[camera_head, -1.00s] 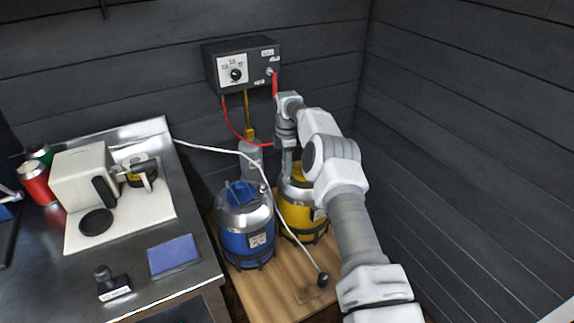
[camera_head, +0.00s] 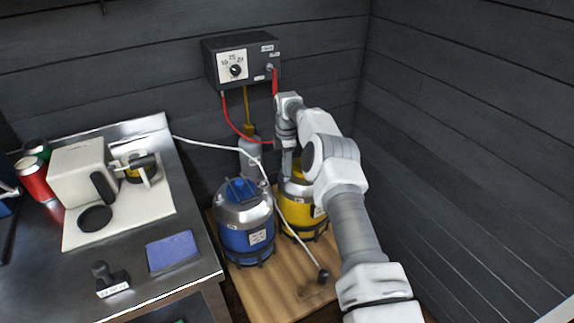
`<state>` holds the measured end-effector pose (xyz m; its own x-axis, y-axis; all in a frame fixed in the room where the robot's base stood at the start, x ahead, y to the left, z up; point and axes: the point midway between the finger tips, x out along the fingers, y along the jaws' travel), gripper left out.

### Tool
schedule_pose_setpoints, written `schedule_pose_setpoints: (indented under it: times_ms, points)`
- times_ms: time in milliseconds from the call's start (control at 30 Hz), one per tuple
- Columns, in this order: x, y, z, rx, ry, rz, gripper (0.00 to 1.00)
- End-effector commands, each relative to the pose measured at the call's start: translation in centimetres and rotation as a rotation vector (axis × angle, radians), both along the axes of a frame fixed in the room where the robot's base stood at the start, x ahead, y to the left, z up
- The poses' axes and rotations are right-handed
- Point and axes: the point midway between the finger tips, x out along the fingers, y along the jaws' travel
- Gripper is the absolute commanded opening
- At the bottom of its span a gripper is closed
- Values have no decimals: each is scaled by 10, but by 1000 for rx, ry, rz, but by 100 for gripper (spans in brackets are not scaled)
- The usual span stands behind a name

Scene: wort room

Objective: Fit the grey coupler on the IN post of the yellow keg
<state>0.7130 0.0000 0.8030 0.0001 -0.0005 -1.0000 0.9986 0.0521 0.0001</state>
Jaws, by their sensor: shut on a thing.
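The yellow keg (camera_head: 304,218) stands upright on the wooden board beside the blue keg. It has a metal top, partly hidden by my arm. My gripper (camera_head: 287,168) is at the far side of my arm, pointing down over the yellow keg's top. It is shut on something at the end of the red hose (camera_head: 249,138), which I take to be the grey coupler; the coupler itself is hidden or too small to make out. The IN post is hidden too, so I cannot tell whether coupler and post touch.
The blue keg (camera_head: 247,230) stands close on the left, a grey bottle (camera_head: 250,152) behind it. A white hose (camera_head: 291,228) crosses between the kegs to a black end (camera_head: 323,277) on the board (camera_head: 275,290). A control box (camera_head: 243,62) hangs above. The counter (camera_head: 205,235) is left.

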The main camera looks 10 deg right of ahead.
Motion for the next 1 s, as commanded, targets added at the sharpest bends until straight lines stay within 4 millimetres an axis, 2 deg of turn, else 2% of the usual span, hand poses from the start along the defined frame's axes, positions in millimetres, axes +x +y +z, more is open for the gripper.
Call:
schedule_pose_setpoints:
  times_ms: [1000]
  points:
    - [0, 0, -9, 0, 0, 0, 0]
